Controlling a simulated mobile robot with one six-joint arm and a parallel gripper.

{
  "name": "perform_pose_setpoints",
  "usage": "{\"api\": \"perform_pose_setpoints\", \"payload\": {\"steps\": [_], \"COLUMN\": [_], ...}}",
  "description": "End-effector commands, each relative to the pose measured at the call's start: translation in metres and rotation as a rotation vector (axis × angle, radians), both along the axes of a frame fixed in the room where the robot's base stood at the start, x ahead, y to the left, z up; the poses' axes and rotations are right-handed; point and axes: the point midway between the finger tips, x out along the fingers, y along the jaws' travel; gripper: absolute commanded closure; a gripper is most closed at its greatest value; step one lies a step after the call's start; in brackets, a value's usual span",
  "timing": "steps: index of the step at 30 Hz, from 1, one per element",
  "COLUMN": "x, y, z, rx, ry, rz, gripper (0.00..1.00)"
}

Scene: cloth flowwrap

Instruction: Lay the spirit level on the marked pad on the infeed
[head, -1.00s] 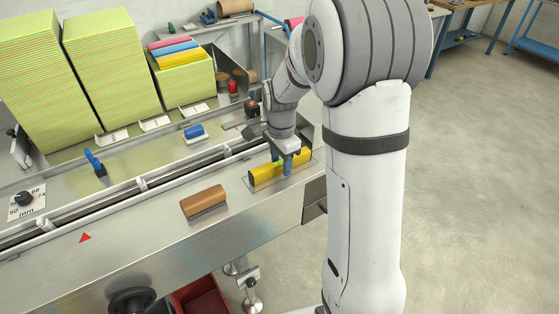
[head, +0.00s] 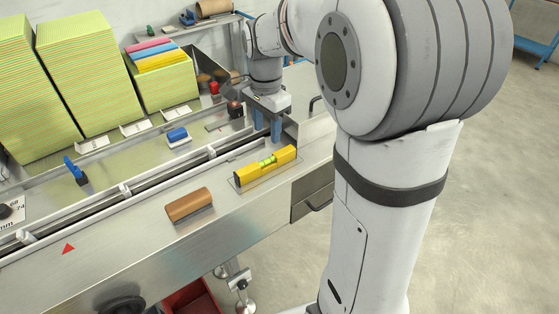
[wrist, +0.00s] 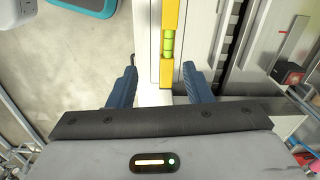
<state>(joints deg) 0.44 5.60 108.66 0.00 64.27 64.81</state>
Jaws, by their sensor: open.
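The yellow spirit level (head: 281,163) with a green vial lies on a thin outlined pad (head: 240,188) at the near right part of the metal infeed in the head view. My gripper (head: 267,128) is raised above and behind it, with its blue fingers apart and empty. The pad's outline is partly covered by the level.
A brown roll-shaped block (head: 189,204) sits left of the level on the infeed front. A conveyor channel with rails (head: 165,174) runs behind. Stacks of green-yellow cloths (head: 97,62) stand at the back. A blue-handled tool (head: 75,170) and a blue-topped block (head: 178,137) lie on the deck.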

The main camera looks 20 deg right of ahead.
Motion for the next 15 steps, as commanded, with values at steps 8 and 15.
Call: {"api": "perform_pose_setpoints", "payload": {"steps": [8, 15], "x": [-0.106, -0.175], "y": [-0.001, -0.001], "z": [0.012, -0.005], "rx": [-0.052, -0.134], "ry": [-0.127, -0.201], "rz": [0.569, 0.989], "gripper": [0.55, 0.55]}}
